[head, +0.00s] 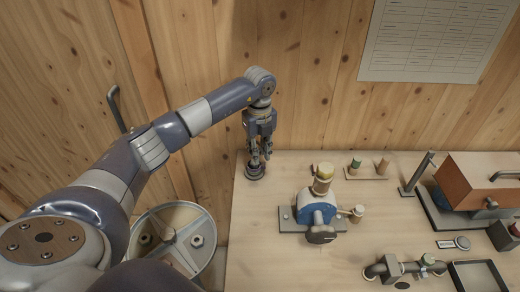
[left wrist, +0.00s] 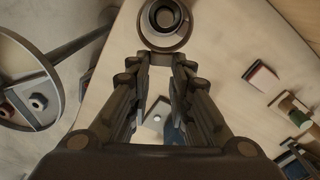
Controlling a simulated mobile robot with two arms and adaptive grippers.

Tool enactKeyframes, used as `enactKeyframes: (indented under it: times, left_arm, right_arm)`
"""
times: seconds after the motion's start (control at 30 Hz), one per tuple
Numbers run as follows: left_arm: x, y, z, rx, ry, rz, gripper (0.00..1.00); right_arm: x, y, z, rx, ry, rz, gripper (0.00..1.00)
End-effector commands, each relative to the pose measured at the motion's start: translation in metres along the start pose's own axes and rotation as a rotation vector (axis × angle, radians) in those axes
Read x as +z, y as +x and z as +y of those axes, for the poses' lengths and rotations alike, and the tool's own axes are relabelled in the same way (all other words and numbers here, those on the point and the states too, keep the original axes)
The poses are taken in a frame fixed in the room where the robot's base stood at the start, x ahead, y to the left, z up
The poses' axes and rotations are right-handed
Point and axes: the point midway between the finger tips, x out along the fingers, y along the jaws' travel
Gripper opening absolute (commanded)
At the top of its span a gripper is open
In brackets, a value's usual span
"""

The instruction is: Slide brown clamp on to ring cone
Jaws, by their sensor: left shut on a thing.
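My left gripper (head: 257,158) points straight down at the back left corner of the table. It is shut on the edge of a dark brown round piece (head: 255,173), which is at or just above the tabletop. In the left wrist view the round piece (left wrist: 165,22) lies at the fingertips, with a brown outer rim and a paler ring around a dark centre. I cannot tell for sure which part is the clamp and which the ring cone, or whether they are joined. My right gripper is not in view.
A blue device (head: 316,208) with a tan top stands on a grey plate mid-table. Behind it is a small rack (head: 366,173) with two plugs. To the right are an orange-brown box (head: 478,176), a dark pipe (head: 392,268) and a tray (head: 480,277).

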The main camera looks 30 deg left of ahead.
Motion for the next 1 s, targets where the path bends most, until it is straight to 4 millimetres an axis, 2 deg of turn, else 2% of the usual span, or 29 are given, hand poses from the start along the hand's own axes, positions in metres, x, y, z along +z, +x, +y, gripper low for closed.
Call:
enactKeyframes:
  times: [0.1, 0.7, 1.0]
  left_arm:
    - [0.0, 0.013, 0.0, 0.001, 0.001, 0.001, 0.03]
    - [0.0, 0.06, 0.0, 0.0, 0.001, 0.0, 0.03]
    - [0.0, 0.07, 0.0, -0.001, 0.002, 0.0, 0.03]
  right_arm:
    - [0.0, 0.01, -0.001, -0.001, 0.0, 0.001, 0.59]
    - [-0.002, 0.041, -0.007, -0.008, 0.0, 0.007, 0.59]
    - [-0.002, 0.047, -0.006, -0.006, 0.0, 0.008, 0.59]
